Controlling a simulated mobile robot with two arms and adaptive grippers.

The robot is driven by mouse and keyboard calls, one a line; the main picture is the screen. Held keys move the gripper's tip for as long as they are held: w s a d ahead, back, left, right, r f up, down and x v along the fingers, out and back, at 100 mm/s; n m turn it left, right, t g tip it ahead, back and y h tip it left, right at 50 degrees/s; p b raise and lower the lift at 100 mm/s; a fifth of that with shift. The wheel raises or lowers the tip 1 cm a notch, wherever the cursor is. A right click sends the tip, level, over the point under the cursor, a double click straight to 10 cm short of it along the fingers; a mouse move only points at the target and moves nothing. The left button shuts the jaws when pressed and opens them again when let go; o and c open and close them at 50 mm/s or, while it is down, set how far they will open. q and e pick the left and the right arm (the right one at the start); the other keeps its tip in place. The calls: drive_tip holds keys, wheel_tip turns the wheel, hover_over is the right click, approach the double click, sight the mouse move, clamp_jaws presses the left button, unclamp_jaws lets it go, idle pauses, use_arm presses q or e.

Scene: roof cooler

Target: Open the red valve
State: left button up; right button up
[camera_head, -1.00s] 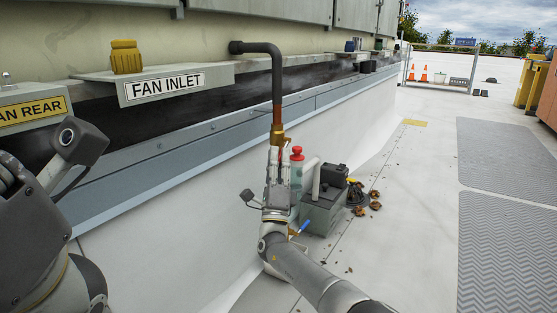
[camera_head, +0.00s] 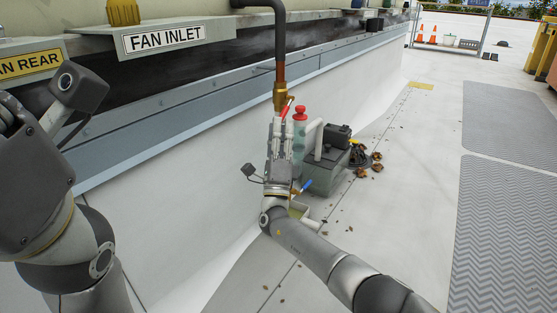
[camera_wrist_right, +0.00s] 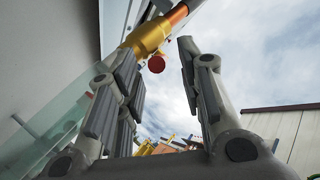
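A dark pipe bends down to a copper section and a brass fitting (camera_head: 280,96). A small red lever, the red valve (camera_head: 288,106), shows at this fitting, partly hidden by my fingers. In the right wrist view, the brass fitting (camera_wrist_right: 148,36) is above the fingers, with a round red part (camera_wrist_right: 156,64) beside it. My right gripper (camera_head: 281,124) points up, just below the fitting. In the right wrist view, its fingers (camera_wrist_right: 155,68) are apart with nothing held between them. My left gripper (camera_head: 8,112) is cut off at the left edge; its opening is unclear.
A red knob (camera_head: 300,113) tops a greenish bottle close behind my right gripper. A grey-green pump box (camera_head: 322,176) with a blue-handled valve (camera_head: 307,184) stands on the roof. The FAN INLET sign (camera_head: 166,37) is on the wall.

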drive_tip(key=d+v, duration=0.1)
drive_tip(key=v, duration=0.7)
drive_tip(key=shift+a, duration=0.5)
drive_tip(key=shift+f, duration=0.15)
drive_tip(key=shift+c, duration=0.2)
